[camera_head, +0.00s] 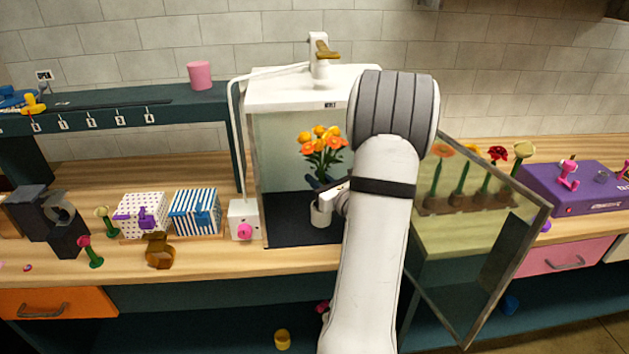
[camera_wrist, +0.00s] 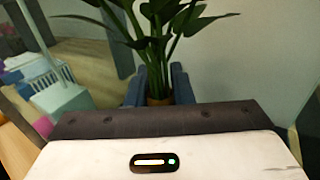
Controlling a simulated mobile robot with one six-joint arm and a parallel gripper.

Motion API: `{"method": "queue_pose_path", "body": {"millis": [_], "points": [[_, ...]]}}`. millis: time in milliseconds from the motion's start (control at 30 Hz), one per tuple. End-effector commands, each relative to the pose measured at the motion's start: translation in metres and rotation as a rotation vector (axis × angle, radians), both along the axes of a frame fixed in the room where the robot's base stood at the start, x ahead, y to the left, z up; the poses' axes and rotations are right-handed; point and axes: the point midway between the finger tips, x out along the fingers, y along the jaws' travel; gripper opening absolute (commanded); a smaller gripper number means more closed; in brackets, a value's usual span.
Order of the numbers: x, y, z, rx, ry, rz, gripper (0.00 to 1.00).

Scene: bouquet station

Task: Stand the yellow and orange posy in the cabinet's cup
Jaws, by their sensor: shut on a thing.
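The yellow and orange posy (camera_head: 323,141) is upright inside the cabinet, its green leaves below the blooms. My gripper (camera_head: 318,184) reaches in through the cabinet's open front and is shut on the posy's lower part. In the wrist view the posy's leaves and stems (camera_wrist: 161,30) rise between my blue fingers (camera_wrist: 158,88), with an orange-brown band low between them. The white cabinet (camera_head: 300,95) has a dark floor. A pale cup (camera_head: 319,214) stands on that floor just below my gripper. I cannot tell whether the posy's base is in the cup.
The cabinet's glass door (camera_head: 484,235) stands open to the right of my arm. A white box with a pink knob (camera_head: 244,231) sits left of the cabinet. Two patterned gift boxes (camera_head: 195,210) stand further left. A rack of single flowers (camera_head: 470,203) shows behind the door glass.

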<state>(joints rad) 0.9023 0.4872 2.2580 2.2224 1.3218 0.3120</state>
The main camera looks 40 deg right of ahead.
Motion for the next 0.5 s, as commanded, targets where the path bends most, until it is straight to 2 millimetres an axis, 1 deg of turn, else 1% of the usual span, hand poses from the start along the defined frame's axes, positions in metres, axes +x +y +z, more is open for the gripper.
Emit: {"method": "queue_pose_path", "body": {"millis": [167, 500], "points": [[0.0001, 0.0000, -0.0008, -0.001, -0.001, 0.000, 0.00], [0.0002, 0.0001, -0.0085, -0.001, -0.001, 0.000, 0.00]]}}
